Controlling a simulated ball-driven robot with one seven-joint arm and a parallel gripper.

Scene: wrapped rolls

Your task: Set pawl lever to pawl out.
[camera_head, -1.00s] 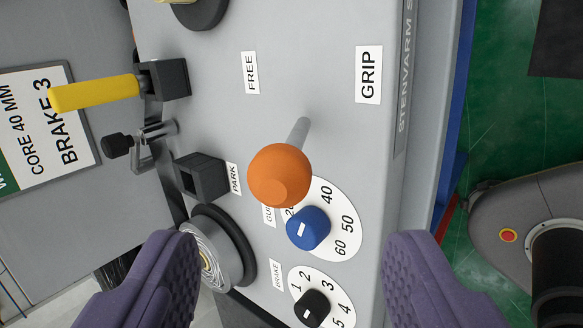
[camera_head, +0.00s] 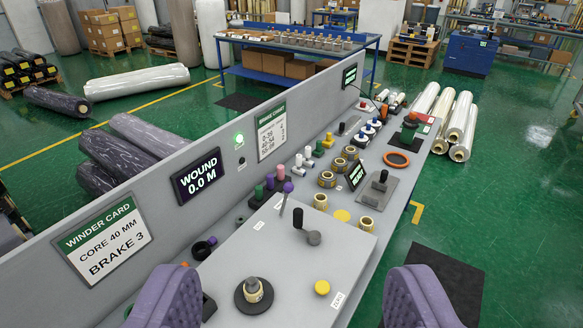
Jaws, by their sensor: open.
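No label that I can read says pawl, so I cannot tell which lever is the pawl lever. A lever with a purple ball (camera_head: 288,187) stands on the grey console, its thin shaft slanting up. Beside it is a crank with a black grip (camera_head: 297,216) and a dark hub. Farther right, a black-handled lever (camera_head: 383,177) stands on a grey plate (camera_head: 372,203). My gripper (camera_head: 290,297) is open and empty, its two purple padded fingers wide apart at the bottom of the view, above the near end of the console.
A spool on a black base (camera_head: 252,291) and a yellow cap (camera_head: 322,287) are on the near panel. A raised back wall carries a winder card (camera_head: 102,241) and a WOUND display (camera_head: 199,175). Several rings and knobs crowd the far console.

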